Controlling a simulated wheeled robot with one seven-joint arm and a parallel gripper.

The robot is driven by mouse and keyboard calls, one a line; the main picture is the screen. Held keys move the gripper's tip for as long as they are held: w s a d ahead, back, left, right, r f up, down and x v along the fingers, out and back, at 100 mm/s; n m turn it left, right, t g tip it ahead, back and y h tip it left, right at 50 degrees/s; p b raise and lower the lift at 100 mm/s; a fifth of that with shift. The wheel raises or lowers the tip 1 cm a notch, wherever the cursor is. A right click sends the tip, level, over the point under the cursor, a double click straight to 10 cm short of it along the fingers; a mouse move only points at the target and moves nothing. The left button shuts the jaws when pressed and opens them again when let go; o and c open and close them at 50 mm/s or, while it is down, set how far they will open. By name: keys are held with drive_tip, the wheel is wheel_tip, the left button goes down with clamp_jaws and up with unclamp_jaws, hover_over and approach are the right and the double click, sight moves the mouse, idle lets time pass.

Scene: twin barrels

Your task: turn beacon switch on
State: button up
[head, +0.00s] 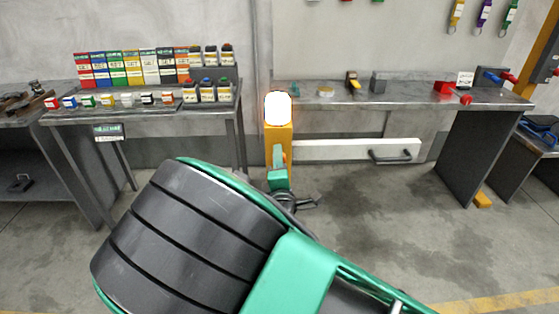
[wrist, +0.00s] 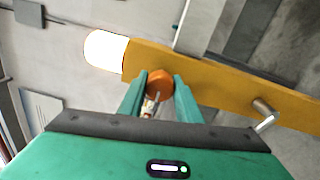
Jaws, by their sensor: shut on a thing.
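The beacon is a yellow post (head: 284,138) with a bright white lamp (head: 278,108) on top. In the wrist view the post (wrist: 215,80) runs slantwise across the picture, with the glowing lamp (wrist: 105,51) at its left end. An orange round switch knob (wrist: 160,80) sits on the post's face below the lamp. My gripper (wrist: 159,90) has its green fingers on both sides of the knob, shut on it. In the head view my gripper (head: 278,165) is in front of the post and hides the knob.
A left workbench (head: 150,114) holds rows of colored boxes. A right workbench (head: 410,97) holds small tools. A white barrier panel (head: 340,150) with a dark handle extends right from the post. The floor (head: 430,240) at the right front is clear.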

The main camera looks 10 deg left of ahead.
drive_tip(key=o, duration=1.1)
drive_tip(key=shift+c, duration=0.2)
drive_tip(key=v, duration=1)
drive_tip(key=shift+s, duration=0.35)
drive_tip(key=shift+d, duration=0.15)
